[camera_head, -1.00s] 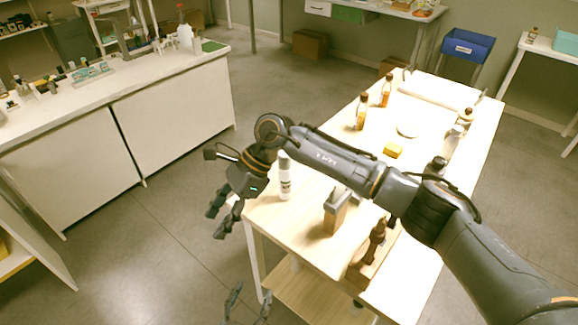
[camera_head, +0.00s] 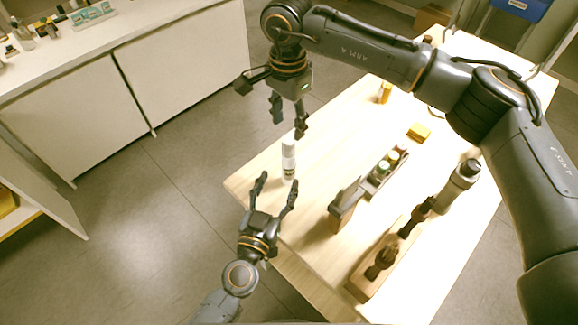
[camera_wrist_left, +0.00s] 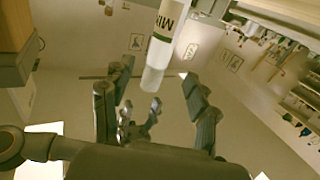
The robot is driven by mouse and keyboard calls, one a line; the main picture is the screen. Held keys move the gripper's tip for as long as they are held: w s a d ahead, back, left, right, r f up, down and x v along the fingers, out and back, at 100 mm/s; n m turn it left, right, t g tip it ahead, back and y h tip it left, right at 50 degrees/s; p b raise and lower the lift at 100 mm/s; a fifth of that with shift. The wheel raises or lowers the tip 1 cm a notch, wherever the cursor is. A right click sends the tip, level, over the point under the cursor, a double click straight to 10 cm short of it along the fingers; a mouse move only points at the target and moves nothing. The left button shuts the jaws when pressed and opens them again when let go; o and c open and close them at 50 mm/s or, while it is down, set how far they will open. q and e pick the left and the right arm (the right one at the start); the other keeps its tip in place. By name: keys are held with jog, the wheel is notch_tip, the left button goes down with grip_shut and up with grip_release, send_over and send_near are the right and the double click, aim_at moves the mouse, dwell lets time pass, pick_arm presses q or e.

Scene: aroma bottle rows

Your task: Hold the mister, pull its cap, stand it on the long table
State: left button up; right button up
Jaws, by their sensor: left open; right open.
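My right gripper (camera_head: 288,127) is open and hangs with fingers down just above the mister's top. In the left wrist view the mister (camera_wrist_left: 165,40) shows beyond my left fingers, with its cap end (camera_wrist_left: 152,82) between them in the picture. Whether any finger touches it I cannot tell.
On the table are a wooden block with a grey top (camera_head: 343,210), a tray of small bottles (camera_head: 383,172), a yellow block (camera_head: 419,132), an amber bottle (camera_head: 384,92), a steel bottle (camera_head: 458,185) and a wooden stand (camera_head: 375,270). A white counter (camera_head: 120,60) is at left.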

aim_at(286, 164)
pick_arm(q)
jog(key=x, duration=0.8)
jog(key=shift+w+d+f, duration=0.1)
jog(key=shift+w+f, duration=0.05)
jog(key=shift+w, duration=0.2)
pick_arm(e)
jog(key=shift+w+f, duration=0.1)
jog(key=shift+w, duration=0.05)
pick_arm(q)
grip_shut()
pick_arm(e)
jog(key=shift+o, duration=0.8)
jog(key=shift+s+r+n+t, duration=0.25)
jog(key=shift+r+n+t, duration=0.05)
jog(key=shift+n, duration=0.2)
pick_arm(q)
jog(key=shift+s, duration=0.1)
pick_arm(e)
jog(key=s+r+n+t, duration=0.4)
jog(key=n, duration=0.4)
jog(key=x, duration=1.2)
jog(key=shift+s, duration=0.1)
